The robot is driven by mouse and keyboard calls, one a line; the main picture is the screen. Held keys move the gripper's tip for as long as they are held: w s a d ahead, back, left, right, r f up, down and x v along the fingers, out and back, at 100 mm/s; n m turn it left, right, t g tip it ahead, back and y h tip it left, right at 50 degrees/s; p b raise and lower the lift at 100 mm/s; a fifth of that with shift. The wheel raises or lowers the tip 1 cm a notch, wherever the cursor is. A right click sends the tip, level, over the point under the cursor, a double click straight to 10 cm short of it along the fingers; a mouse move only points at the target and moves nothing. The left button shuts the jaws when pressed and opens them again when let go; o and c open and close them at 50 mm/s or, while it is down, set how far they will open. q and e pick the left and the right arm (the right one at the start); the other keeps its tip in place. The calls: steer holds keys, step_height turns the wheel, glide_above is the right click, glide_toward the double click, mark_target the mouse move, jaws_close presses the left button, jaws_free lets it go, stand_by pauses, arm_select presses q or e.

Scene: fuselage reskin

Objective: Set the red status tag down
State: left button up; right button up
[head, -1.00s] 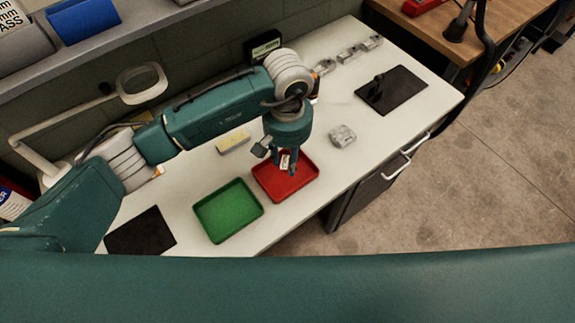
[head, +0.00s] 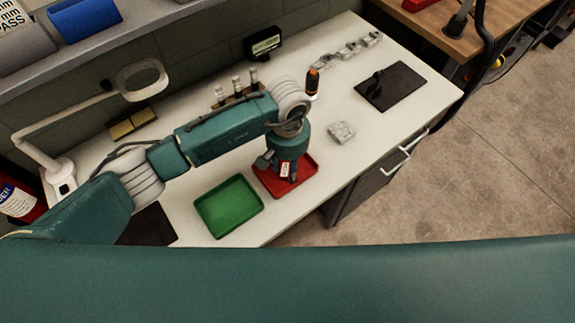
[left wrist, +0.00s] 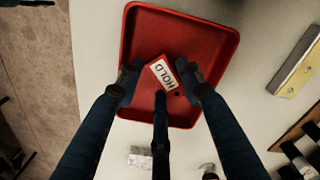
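The red status tag (left wrist: 167,76), with a white label reading HOLD, sits between the three fingers of my left gripper (left wrist: 160,80) over the red tray (left wrist: 187,27). It is tilted in the left wrist view, its right side partly hidden by a finger. In the head view the tag (head: 285,170) shows low over the red tray (head: 268,186), in front of the fingers of my left gripper (head: 288,174). The fingers close around the tag. Contact between tag and tray floor is not clear. My right gripper is not in view.
A green tray (head: 229,207) lies left of the red tray. A clear block (head: 341,132) lies to its right. A dark board (head: 405,88), an orange-topped bottle (head: 312,84) and a magnifier lamp (head: 140,80) stand around. White bench top is free between them.

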mark_target(288, 170)
arm_select(q)
steer(key=shift+r, duration=0.2)
steer(key=shift+w+r, duration=0.1)
steer(key=shift+r, duration=0.2)
step_height(288, 170, up, 11)
steer(key=b, duration=0.2)
steer(key=shift+r, duration=0.15)
stand_by(0.3)
